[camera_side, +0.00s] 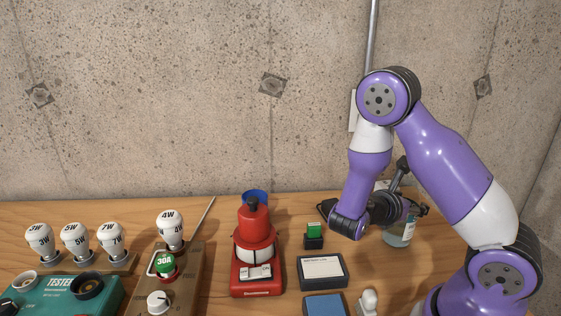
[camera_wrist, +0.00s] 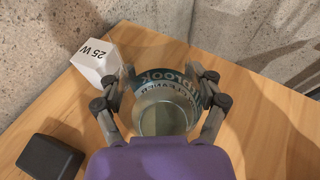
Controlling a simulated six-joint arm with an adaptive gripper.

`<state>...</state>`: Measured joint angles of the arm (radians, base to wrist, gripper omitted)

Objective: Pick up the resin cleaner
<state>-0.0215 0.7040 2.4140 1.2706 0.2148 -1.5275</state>
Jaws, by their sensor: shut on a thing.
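The resin cleaner (camera_wrist: 163,105) is a clear jar-like container with a dark teal label band and lettering that includes "CLEANER". In the wrist view it sits between the two fingers of my gripper (camera_wrist: 162,100), which is shut on it from both sides. In the side view the resin cleaner (camera_side: 399,234) shows at the right of the bench, partly hidden behind my gripper and wrist. It looks upright there, close to the wooden top; I cannot tell whether it touches the wood.
A white box marked "25 W" (camera_wrist: 95,62) stands close left of my gripper, and a dark block (camera_wrist: 50,157) lies further left. A red device (camera_side: 257,255), a green-topped block (camera_side: 314,235) and a dark labelled tray (camera_side: 322,271) stand left. The concrete wall (camera_side: 180,100) is close behind.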

